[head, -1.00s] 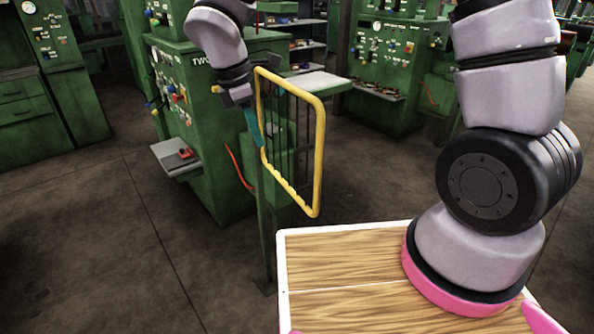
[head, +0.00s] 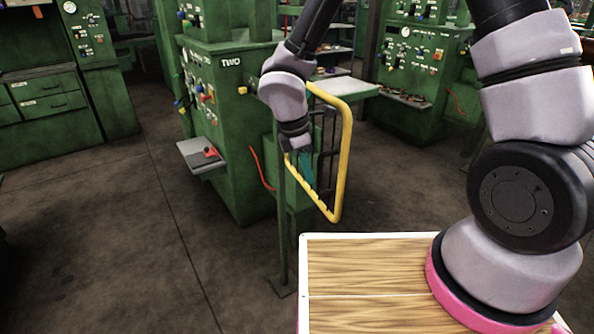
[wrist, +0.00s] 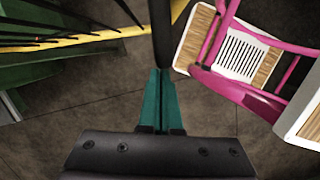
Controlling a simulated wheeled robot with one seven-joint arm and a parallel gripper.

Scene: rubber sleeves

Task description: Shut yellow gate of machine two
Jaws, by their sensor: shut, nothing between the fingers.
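Machine two (head: 232,130) is a green cabinet marked "TWO" at the centre left of the head view. Its yellow-framed gate (head: 345,165) with dark bars stands swung out from the machine's right side. My gripper (head: 306,170), with teal fingers, is at the gate's left part, in front of its bars, and my arm hides the gate's upper left. In the wrist view my gripper (wrist: 161,72) is shut and empty, with a dark bar at its fingertips. Whether they touch is unclear. The yellow frame (wrist: 75,40) crosses the upper left there.
A thin green post (head: 283,225) stands just left of the gate. A small grey shelf (head: 202,155) juts from the machine's front. Other green machines (head: 410,75) stand behind. Open floor (head: 130,220) lies to the left.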

